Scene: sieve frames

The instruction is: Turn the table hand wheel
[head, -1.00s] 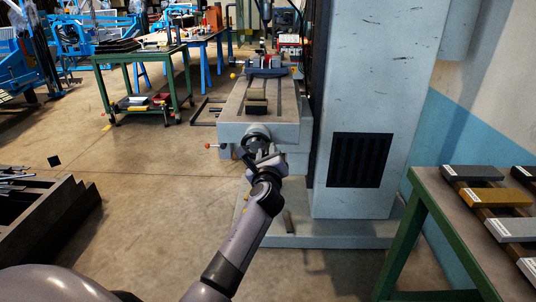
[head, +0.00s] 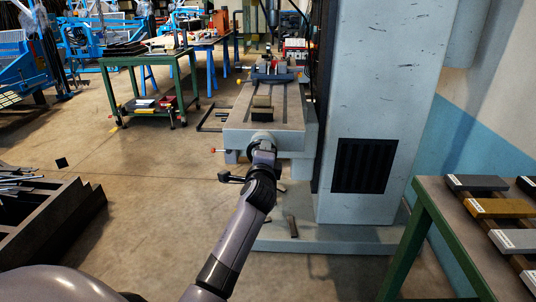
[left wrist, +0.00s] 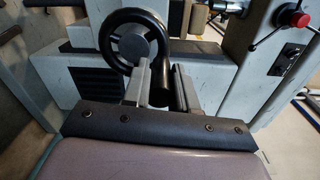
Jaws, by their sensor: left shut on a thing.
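The table hand wheel is a black ring with a grey hub, on the front end of the machine's grey table (head: 237,134). In the left wrist view the hand wheel (left wrist: 112,40) is close ahead, with its dark handle (left wrist: 160,84) at the lower right. My left gripper (left wrist: 161,84) has one finger on each side of this handle and is shut on it. In the head view my left gripper (head: 263,156) is at the table's front end and covers most of the wheel. My right gripper is not in view.
A red-knobbed lever (head: 214,150) sticks out left of the table; its knob also shows in the left wrist view (left wrist: 299,19). The grey machine column (head: 375,90) stands close on the right. A green-framed bench (head: 430,205) is at the right.

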